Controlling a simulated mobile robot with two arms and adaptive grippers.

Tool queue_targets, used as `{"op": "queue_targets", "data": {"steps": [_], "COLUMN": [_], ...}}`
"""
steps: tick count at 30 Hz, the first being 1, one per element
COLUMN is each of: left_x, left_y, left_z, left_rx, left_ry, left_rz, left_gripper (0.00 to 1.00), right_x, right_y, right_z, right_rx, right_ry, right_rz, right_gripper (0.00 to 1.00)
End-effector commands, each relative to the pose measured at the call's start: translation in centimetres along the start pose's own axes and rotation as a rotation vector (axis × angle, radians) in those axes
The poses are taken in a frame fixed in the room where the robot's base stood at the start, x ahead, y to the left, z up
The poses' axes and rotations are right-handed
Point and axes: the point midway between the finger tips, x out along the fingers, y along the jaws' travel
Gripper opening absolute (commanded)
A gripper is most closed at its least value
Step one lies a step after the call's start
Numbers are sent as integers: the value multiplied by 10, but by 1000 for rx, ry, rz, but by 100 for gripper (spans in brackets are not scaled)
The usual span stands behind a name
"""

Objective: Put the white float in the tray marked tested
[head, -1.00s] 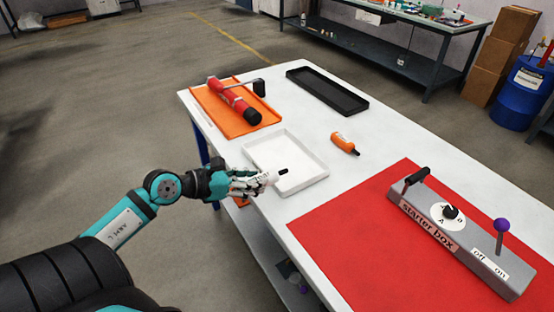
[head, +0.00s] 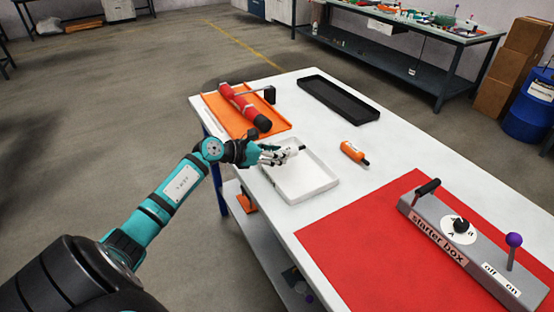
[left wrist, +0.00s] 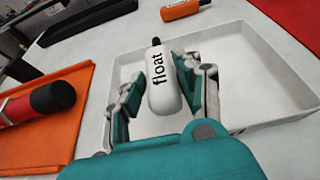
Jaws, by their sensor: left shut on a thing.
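My left gripper (head: 275,156) is shut on the white float (head: 291,151), at the far-left side of the white tray (head: 318,193). In the left wrist view the float (left wrist: 163,88), lettered "float" and with a dark tip, lies between the fingers (left wrist: 160,78). The white tray (left wrist: 250,80) shows behind and to the right of it. The float looks held above the tray, but its exact height is hard to tell. No "tested" marking is readable on any tray. My right gripper is not in view.
An orange tray (head: 272,132) holds a red tube (head: 240,103) with a black end. A black tray (head: 338,100) looks empty. An orange bottle-like piece (head: 352,151) lies on the white table right of the white tray. A starter box (head: 455,240) stands on the red mat (head: 365,255).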

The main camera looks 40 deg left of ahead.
Motion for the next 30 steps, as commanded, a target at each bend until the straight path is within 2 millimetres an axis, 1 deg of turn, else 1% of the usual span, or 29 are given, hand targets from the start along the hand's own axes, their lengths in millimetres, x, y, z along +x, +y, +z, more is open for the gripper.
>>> {"op": "queue_targets", "data": {"steps": [1,3,6,14,17,18,21,23,24,30], "left_x": [4,7,10,10,11,12,11,11,11,11], "left_y": [-2,-1,-1,-1,-1,-1,-1,-1,-1,-1], "left_z": [-8,-17,-24,-25,-29,-29,-28,-28,-28,-28], "left_rx": [-8,-7,-4,-1,-1,-1,-1,-1,-1,-1], "left_ry": [0,0,-1,0,1,1,1,1,1,1], "left_rz": [-2,-1,0,0,0,-1,-1,-1,-1,-1], "left_gripper": [2,2,2,2,2,36,49,56,58,58], "right_x": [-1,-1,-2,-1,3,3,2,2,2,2], "right_y": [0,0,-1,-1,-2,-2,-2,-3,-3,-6], "right_z": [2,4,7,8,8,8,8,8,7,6], "right_rx": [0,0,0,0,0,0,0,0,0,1], "right_ry": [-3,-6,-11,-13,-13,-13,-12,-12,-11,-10], "right_rz": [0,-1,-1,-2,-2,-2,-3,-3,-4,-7], "right_gripper": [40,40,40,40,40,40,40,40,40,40]}}
